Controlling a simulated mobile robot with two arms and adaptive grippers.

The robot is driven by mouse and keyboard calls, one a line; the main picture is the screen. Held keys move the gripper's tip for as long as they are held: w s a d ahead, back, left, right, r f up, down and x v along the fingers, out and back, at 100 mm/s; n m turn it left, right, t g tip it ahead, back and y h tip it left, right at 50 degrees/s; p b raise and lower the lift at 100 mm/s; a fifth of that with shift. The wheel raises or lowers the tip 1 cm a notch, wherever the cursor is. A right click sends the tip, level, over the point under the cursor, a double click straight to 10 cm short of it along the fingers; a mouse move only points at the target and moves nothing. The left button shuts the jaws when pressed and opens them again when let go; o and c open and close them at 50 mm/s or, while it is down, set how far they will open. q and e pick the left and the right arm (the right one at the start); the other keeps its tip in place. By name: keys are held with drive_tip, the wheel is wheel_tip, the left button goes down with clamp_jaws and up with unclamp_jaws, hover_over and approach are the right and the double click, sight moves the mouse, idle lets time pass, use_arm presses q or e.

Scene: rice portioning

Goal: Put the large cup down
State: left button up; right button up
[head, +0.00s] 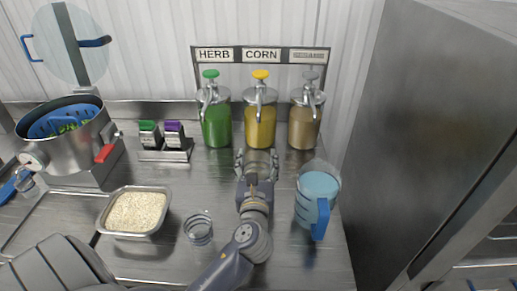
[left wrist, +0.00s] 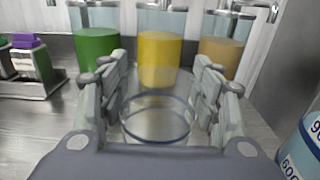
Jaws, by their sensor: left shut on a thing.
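A clear cup (left wrist: 156,122) shows between the fingers of my left gripper in the left wrist view; I take it for the large cup. My left gripper (head: 257,160) is shut on it, in front of the yellow corn dispenser. In the head view the cup is very hard to make out against the fingers and steel. I cannot tell whether its base touches the counter. My left gripper also shows in the left wrist view (left wrist: 156,88), a finger on either side of the cup. A smaller clear cup (head: 198,229) stands on the counter. My right gripper is not in view.
Green (head: 216,125), yellow (head: 260,127) and brown (head: 304,128) dispensers stand behind the gripper. A blue-handled measuring jug (head: 317,188) stands close on the right. A rice tray (head: 134,212), a steel pot (head: 66,146) and two small shakers (head: 162,136) are left.

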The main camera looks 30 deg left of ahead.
use_arm(q)
drive_tip(key=w+a+f, duration=0.1)
drive_tip(key=w, duration=0.1)
drive_tip(key=w+a+f, duration=0.1)
drive_tip(key=w+a, duration=0.1)
drive_tip(key=w, duration=0.1)
drive_tip(key=w+a+f, duration=0.1)
drive_tip(key=w+a, duration=0.1)
drive_tip(key=w, duration=0.1)
drive_tip(key=shift+w+f, duration=0.1)
drive_tip(key=shift+f, duration=0.2)
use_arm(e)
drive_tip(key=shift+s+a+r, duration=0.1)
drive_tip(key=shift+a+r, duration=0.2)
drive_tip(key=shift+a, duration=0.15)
use_arm(q)
drive_tip(key=shift+f, duration=0.15)
drive_tip(key=o, duration=1)
drive_tip(key=shift+c, duration=0.2)
